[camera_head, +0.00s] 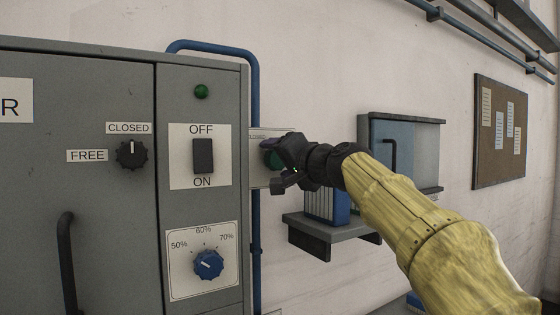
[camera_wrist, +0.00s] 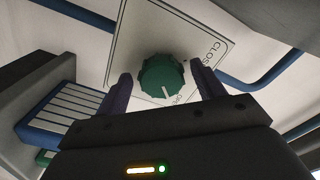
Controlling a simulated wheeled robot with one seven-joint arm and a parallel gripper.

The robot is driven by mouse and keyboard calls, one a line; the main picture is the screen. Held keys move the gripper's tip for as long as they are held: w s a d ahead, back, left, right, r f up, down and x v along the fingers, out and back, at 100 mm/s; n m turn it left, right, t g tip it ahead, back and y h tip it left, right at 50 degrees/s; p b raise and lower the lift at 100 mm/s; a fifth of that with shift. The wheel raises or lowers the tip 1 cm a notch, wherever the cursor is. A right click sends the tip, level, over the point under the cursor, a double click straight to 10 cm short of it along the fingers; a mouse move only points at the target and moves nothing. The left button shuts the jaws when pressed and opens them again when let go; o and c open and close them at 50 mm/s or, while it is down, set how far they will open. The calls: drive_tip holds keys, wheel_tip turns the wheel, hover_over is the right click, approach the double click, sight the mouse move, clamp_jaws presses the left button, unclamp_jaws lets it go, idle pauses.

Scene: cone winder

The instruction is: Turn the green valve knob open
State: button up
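The green valve knob (camera_wrist: 162,76) sits on a white plate (camera_wrist: 128,38) lettered "CLOSED" and a second, partly hidden word. In the wrist view its white pointer line aims down toward the partly hidden word. My gripper (camera_wrist: 165,88) is open, with one dark finger on each side of the knob; a gap shows on both sides, wider on the right. In the head view the knob (camera_head: 270,157) is mostly hidden behind my gripper (camera_head: 280,163), just right of the grey cabinet.
A grey cabinet (camera_head: 100,210) with a black switch (camera_head: 203,156) and a blue dial (camera_head: 208,264) stands at left. A blue pipe (camera_head: 256,100) runs beside it. A shelf (camera_head: 335,228) with blue items lies below my wrist. A wall box (camera_head: 400,150) hangs to the right.

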drive_tip(key=b+v, duration=0.8)
drive_tip(key=v, duration=0.9)
drive_tip(key=shift+s+d+f, duration=0.1)
drive_tip(key=shift+d, duration=0.05)
